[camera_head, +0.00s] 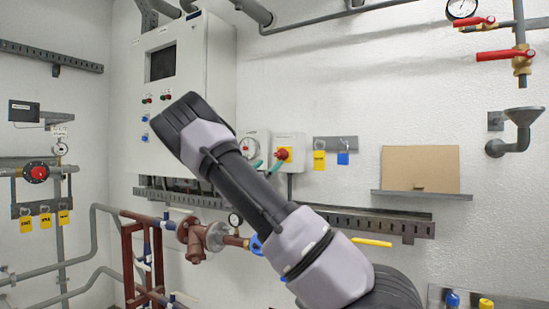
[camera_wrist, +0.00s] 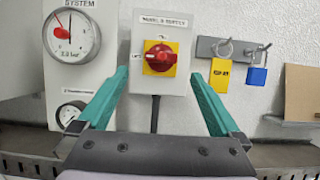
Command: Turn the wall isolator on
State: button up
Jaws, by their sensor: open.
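The wall isolator is a light grey box with a red rotary knob on a yellow plate (camera_wrist: 160,58), under a label strip. In the wrist view the knob's handle lies roughly horizontal. Small marks stand above and left of the plate, too blurred to read surely. In the head view the isolator (camera_head: 283,154) is on the back wall, right of the big cabinet. My gripper (camera_wrist: 156,76) is open, its two teal fingers spread either side of the isolator box, with nothing between them. In the head view its fingers (camera_head: 268,166) are partly hidden by my arm; contact cannot be told.
A pressure gauge panel (camera_wrist: 71,46) is close left of the isolator. A rail (camera_wrist: 207,48) with a yellow tag (camera_wrist: 220,75) and a blue padlock (camera_wrist: 257,76) is close right. A slotted cable tray (camera_head: 375,221) runs below, with a cardboard sheet (camera_head: 420,168) on a shelf.

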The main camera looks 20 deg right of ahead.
aim_at(279, 154)
jog(key=x, duration=0.9)
jog(key=shift+f, duration=0.1)
jog(key=shift+s+d, duration=0.1)
jog(key=c, duration=1.3)
